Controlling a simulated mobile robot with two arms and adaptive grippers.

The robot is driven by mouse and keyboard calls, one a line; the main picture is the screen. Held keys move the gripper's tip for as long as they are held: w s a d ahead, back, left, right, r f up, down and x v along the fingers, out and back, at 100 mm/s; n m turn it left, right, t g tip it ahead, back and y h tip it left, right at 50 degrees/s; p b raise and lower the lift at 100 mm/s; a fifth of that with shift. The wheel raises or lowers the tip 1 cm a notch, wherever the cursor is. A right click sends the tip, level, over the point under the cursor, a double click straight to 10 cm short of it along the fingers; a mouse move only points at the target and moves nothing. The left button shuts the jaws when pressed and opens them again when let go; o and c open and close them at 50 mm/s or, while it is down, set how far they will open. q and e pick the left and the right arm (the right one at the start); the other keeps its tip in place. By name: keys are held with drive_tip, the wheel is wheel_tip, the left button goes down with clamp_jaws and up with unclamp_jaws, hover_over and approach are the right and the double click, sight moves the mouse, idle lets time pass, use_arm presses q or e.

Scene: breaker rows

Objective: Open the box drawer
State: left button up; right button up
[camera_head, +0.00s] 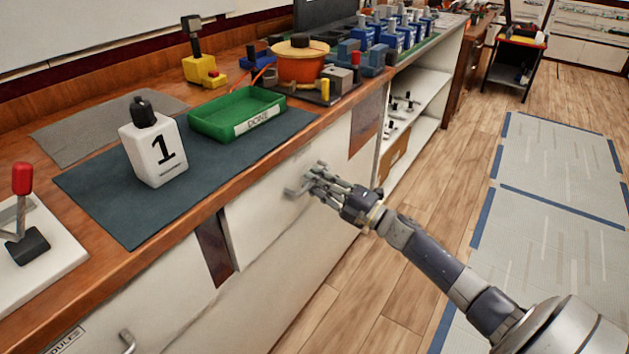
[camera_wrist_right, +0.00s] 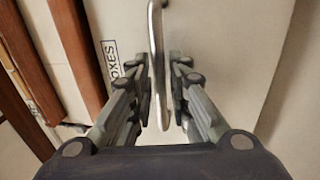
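The box drawer (camera_head: 275,208) is a white front under the bench top. It sits flush with the bench front. In the right wrist view the drawer front (camera_wrist_right: 215,75) carries a label ending in "OXES". Its metal bar handle (camera_head: 294,191) also shows in the right wrist view (camera_wrist_right: 156,45), between the two fingers. My right gripper (camera_head: 314,184) is at the handle. In the right wrist view the fingers (camera_wrist_right: 161,100) are apart on either side of the bar, with a gap seen on each side. My left gripper is not in view.
On the bench stand a white block marked 1 (camera_head: 154,152), a green tray labelled DONE (camera_head: 238,114) and an orange pot (camera_head: 300,65). Another drawer handle (camera_head: 127,341) is at lower left. Open shelves (camera_head: 418,92) lie beyond the drawer.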

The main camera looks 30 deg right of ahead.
drive_tip(key=shift+w+a+r, duration=0.1)
drive_tip(key=shift+w+a, duration=0.05)
drive_tip(key=shift+w, duration=0.25)
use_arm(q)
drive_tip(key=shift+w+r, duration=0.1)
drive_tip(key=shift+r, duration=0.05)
use_arm(e)
clamp_jaws()
